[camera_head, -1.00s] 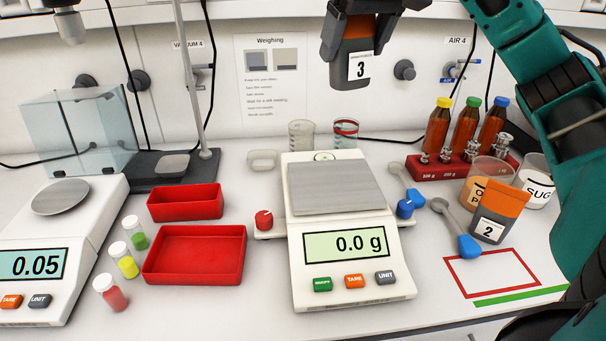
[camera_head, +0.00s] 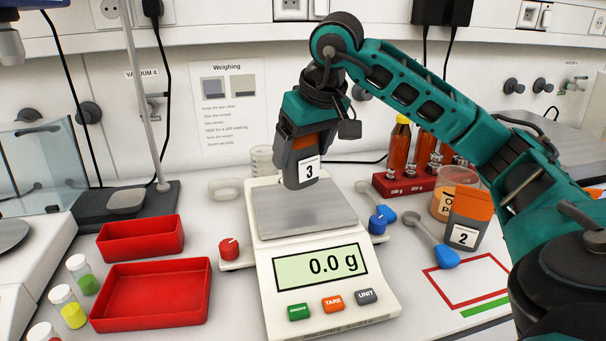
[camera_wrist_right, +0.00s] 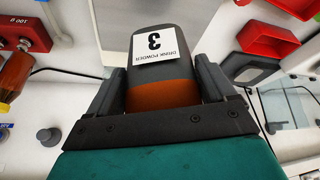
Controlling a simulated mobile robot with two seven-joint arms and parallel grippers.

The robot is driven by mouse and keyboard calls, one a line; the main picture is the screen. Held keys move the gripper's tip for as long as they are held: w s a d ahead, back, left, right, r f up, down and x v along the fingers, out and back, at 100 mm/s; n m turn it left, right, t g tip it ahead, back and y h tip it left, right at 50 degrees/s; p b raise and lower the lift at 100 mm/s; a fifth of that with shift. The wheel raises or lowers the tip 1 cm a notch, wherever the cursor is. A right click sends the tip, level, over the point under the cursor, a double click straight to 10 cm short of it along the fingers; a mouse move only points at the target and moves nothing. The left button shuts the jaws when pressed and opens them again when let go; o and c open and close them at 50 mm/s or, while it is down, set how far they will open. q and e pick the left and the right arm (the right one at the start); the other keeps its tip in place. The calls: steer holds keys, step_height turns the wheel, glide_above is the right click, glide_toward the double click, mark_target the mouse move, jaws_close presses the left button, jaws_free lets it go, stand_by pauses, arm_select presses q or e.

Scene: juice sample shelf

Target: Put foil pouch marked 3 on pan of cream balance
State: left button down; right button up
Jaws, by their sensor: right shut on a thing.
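My right gripper (camera_head: 308,140) is shut on the foil pouch marked 3 (camera_head: 298,172), a grey pouch with an orange band and a white label. The pouch hangs upright over the back part of the square metal pan (camera_head: 305,212) of the cream balance (camera_head: 382,310). I cannot tell whether its lower end touches the pan. The balance display reads 0.0 g. The right wrist view shows the pouch (camera_wrist_right: 158,70) between both fingers, its label reading "DRINK POWDER 3". My left gripper is not in view.
A foil pouch marked 2 (camera_head: 466,222) stands right of the balance, near blue scoops (camera_head: 444,256) and a tub (camera_head: 446,196). A red rack (camera_head: 392,188) with brown bottles is behind. Red trays (camera_head: 152,300) and small vials (camera_head: 70,308) are to the left.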

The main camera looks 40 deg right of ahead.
mark_target(307, 157)
step_height(307, 157, down, 4)
steer(key=shift+r+b, duration=0.1)
steer(key=shift+b, duration=0.35)
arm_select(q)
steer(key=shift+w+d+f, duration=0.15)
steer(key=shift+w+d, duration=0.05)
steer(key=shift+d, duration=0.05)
arm_select(e)
steer(key=shift+f, duration=0.2)
steer(key=o, duration=1.1)
steer(key=shift+c, duration=0.2)
